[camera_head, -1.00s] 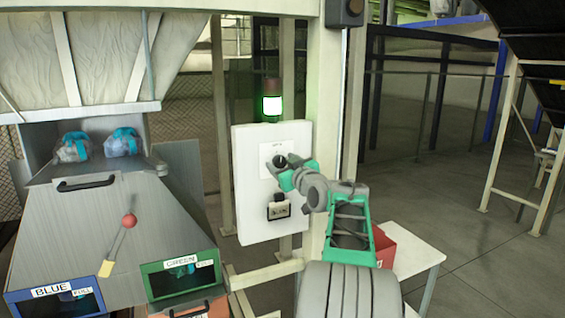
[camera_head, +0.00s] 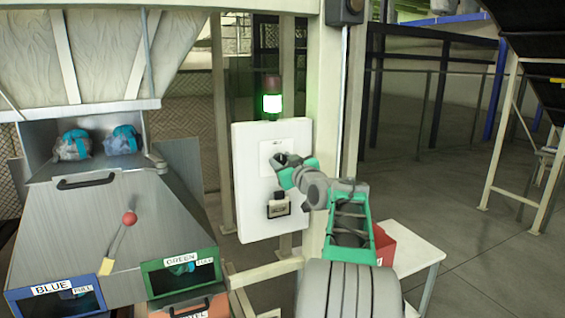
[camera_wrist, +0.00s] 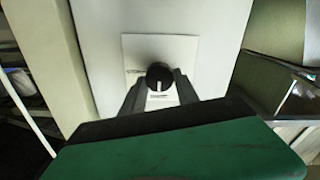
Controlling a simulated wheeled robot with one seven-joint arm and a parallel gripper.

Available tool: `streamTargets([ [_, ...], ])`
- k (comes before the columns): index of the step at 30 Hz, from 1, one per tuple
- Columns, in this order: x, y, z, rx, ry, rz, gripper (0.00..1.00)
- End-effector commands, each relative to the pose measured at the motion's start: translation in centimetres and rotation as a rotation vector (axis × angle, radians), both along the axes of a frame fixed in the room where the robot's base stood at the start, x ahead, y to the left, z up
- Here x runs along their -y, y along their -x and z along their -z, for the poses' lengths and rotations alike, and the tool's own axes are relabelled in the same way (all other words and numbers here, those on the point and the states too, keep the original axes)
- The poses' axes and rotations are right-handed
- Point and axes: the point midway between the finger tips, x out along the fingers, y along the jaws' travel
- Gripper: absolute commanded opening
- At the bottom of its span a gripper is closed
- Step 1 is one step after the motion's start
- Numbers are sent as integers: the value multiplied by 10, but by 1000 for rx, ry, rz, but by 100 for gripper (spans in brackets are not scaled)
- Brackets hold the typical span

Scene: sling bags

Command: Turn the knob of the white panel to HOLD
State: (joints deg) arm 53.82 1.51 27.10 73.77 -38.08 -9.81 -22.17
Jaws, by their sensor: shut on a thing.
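The white panel (camera_head: 250,210) stands upright on a post, with a square label plate around a black knob. In the wrist view the knob (camera_wrist: 160,76) sits on the plate (camera_wrist: 140,50), with a pale pointer mark facing down in that picture. Small lettering shows at the plate's left and below the knob, too blurred to read. My gripper (camera_wrist: 158,84) has a finger on either side of the knob and is shut on it. In the head view my gripper (camera_head: 282,163) covers most of the knob.
A grey sorting hopper with blue and green bins (camera_head: 180,274) stands at left. A white table (camera_head: 415,255) with a red box (camera_head: 384,246) is at right.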

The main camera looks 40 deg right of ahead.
Motion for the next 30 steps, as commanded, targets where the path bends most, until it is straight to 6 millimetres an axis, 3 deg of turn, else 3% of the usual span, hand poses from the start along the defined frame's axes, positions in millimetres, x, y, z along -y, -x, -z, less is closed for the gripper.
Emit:
streamTargets([
  [11,1,0,2,43,-147,0,0],
  [30,3,1,1,209,-712,0,0],
])
